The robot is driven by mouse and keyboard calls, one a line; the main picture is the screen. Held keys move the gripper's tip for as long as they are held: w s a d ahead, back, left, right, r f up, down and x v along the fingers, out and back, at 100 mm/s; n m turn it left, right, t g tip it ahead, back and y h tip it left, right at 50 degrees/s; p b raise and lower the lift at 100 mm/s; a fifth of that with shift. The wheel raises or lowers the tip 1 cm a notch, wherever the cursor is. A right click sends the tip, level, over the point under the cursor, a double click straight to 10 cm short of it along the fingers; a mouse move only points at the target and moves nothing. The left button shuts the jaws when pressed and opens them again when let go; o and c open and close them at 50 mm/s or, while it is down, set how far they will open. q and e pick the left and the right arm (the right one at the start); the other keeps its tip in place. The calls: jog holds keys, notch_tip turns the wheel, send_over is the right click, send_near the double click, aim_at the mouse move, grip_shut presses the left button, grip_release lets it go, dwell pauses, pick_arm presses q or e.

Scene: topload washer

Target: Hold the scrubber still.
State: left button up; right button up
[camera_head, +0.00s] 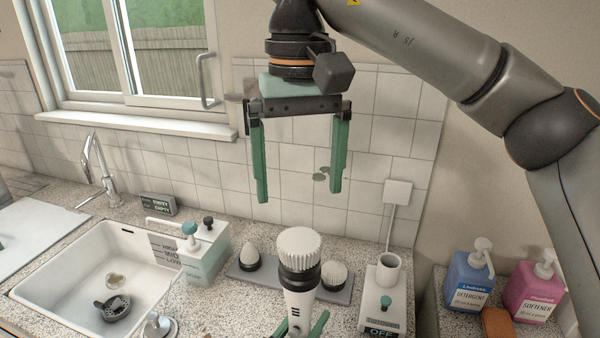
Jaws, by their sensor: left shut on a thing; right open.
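The scrubber (299,298) has a white handle, a dark collar and a round white bristle head facing up. It stands upright at the bottom centre of the head view. My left gripper (297,328) is shut on its handle; only green fingers show at the bottom edge, and the lower handle is cut off. My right gripper (299,196) is open and empty, its two green fingers pointing down above and behind the scrubber head, apart from it.
A grey tray (338,294) behind the scrubber bears two brush heads. A white stand with a cup (388,270) is to the right, near blue detergent (466,280) and pink softener (532,290) bottles. A sink (60,270) and a dispenser box (205,262) lie left.

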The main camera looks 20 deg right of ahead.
aim_at(300, 239)
jog(key=shift+r, duration=0.7)
jog(key=shift+f, duration=0.1)
jog(key=shift+c, duration=1.4)
jog(key=shift+f+m, duration=0.1)
jog(key=shift+m, duration=0.5)
jog(key=shift+c, duration=0.8)
jog(key=m, duration=0.2)
jog(key=f+m, duration=0.1)
jog(key=m, duration=0.3)
jog(key=shift+f, duration=0.35)
jog(key=c, duration=0.6)
jog(key=m, duration=0.2)
jog(key=shift+f+m, duration=0.35)
jog(key=shift+m, duration=0.05)
jog(key=shift+c, duration=1.4)
jog(key=shift+f+m, duration=0.2)
jog(key=shift+m, duration=0.6)
grip_shut()
jog(key=shift+f, duration=1.8)
